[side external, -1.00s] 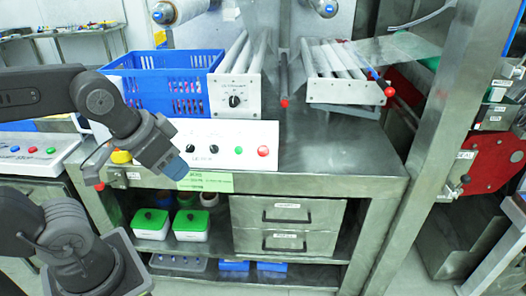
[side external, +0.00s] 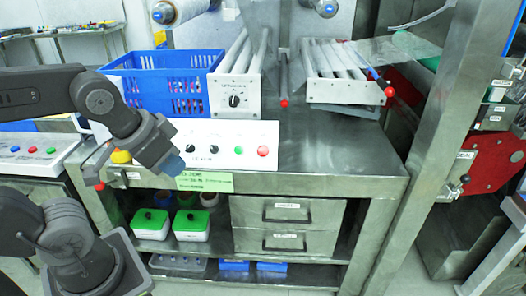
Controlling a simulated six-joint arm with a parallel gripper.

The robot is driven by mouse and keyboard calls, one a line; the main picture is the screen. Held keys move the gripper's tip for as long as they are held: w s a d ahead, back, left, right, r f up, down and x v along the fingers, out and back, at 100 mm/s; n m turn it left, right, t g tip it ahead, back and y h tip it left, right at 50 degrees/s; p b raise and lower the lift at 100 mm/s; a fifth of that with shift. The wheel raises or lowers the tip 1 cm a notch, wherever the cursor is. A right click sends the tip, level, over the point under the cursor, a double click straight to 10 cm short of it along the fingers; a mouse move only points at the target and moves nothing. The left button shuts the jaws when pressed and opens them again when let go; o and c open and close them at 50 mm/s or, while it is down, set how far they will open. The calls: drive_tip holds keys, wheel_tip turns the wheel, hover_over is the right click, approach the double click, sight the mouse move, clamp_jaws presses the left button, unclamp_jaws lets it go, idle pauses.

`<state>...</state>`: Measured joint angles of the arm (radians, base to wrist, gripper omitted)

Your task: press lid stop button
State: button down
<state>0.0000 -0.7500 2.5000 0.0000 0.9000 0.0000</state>
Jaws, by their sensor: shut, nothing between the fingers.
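A white control panel (side external: 225,158) lies on the steel table. It bears a red button (side external: 263,151), a green button (side external: 239,150) and dark round knobs. I cannot read its labels, so I cannot tell which button is the lid stop. My gripper (side external: 172,163) is shut and empty, with a bluish end pointing down and right. In the picture it overlaps the panel's front left corner, left of the knobs and well left of the red button. I cannot tell its height or whether it touches anything.
A blue crate (side external: 165,85) and a roller unit with a black dial (side external: 235,101) stand behind the panel. A yellow knob (side external: 121,157) is left of my gripper. Another button panel (side external: 35,152) is at far left. The tabletop (side external: 335,150) right of the panel is clear.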

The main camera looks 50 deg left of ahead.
sight(261, 149)
idle(0.8)
drive_tip(key=w+a+f+m+t, duration=0.1)
drive_tip(key=w+a+f+t, duration=0.1)
drive_tip(key=w, duration=0.6)
drive_tip(key=w+a+f+m+t, duration=0.1)
drive_tip(key=w+f+t, duration=0.3)
drive_tip(key=w, duration=0.5)
drive_tip(key=w+a+f+t, duration=0.3)
drive_tip(key=w+f, duration=0.3)
drive_tip(key=w, duration=0.3)
drive_tip(key=shift+w+a+f+m+h, duration=0.2)
drive_tip(key=shift+a+f+m+h, duration=0.15)
drive_tip(key=shift+a, duration=0.25)
drive_tip(key=shift+r, duration=0.1)
drive_tip(key=shift+w+a+f, duration=2.5)
drive_tip(key=shift+w+a, duration=0.05)
drive_tip(key=shift+a, duration=0.05)
drive_tip(key=shift+w+f, duration=0.1)
drive_tip(key=shift+w+a+f, duration=0.15)
drive_tip(key=shift+a, duration=0.1)
